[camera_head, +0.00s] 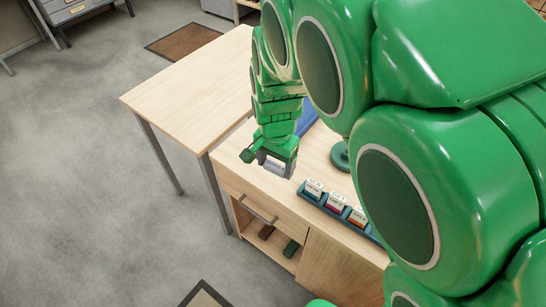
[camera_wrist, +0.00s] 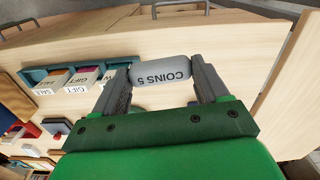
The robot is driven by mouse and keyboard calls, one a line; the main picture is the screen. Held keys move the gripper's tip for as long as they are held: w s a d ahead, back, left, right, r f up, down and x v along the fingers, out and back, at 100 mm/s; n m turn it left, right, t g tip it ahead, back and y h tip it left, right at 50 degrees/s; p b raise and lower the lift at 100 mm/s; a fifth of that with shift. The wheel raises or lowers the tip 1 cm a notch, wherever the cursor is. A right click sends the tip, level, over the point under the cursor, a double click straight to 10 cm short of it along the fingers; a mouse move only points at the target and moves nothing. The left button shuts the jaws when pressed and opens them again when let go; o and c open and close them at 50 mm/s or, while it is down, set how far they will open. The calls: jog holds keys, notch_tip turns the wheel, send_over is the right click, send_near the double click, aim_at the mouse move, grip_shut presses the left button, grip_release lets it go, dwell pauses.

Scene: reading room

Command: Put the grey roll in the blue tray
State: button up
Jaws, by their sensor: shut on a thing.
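The grey roll (camera_wrist: 161,72) is a small cylinder marked "COINS 5", seen upside down in the wrist view. My gripper (camera_wrist: 163,67) is shut on it, with one finger at each end. In the head view my gripper (camera_head: 272,163) is over the front left part of the wooden cabinet top. A flat blue thing (camera_head: 308,117), perhaps the blue tray, lies behind my gripper on the cabinet top. My arm hides most of it, so I cannot see its inside.
A teal rack (camera_head: 322,202) with several labelled boxes stands near the cabinet's front edge, right of my gripper. A round green object (camera_head: 340,156) stands behind it. A bare wooden table (camera_head: 190,87) adjoins at left. A drawer handle (camera_head: 249,208) sticks out in front.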

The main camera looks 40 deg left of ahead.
jog(key=shift+s+d+r, duration=0.1)
jog(key=shift+d, duration=0.05)
jog(key=shift+r, duration=0.1)
jog(key=w+a+r+m, duration=0.1)
jog(key=w+a, duration=0.1)
jog(key=w, duration=0.9)
jog(key=w+a, duration=0.2)
jog(key=w, duration=0.9)
jog(key=w+a+f, duration=0.4)
jog(key=w+a, duration=0.1)
jog(key=w+a+f, duration=0.2)
jog(key=w, duration=0.1)
jog(key=shift+w+a+f, duration=0.2)
jog(key=shift+f, duration=0.1)
jog(key=shift+w+a+f, duration=0.15)
jog(key=shift+w+f, duration=0.05)
jog(key=shift+f, duration=0.2)
jog(key=shift+w+a+f, duration=0.15)
jog(key=shift+f, duration=0.2)
jog(key=shift+w+a+f, duration=0.25)
jog(key=shift+w+f, duration=0.05)
jog(key=shift+w, duration=0.05)
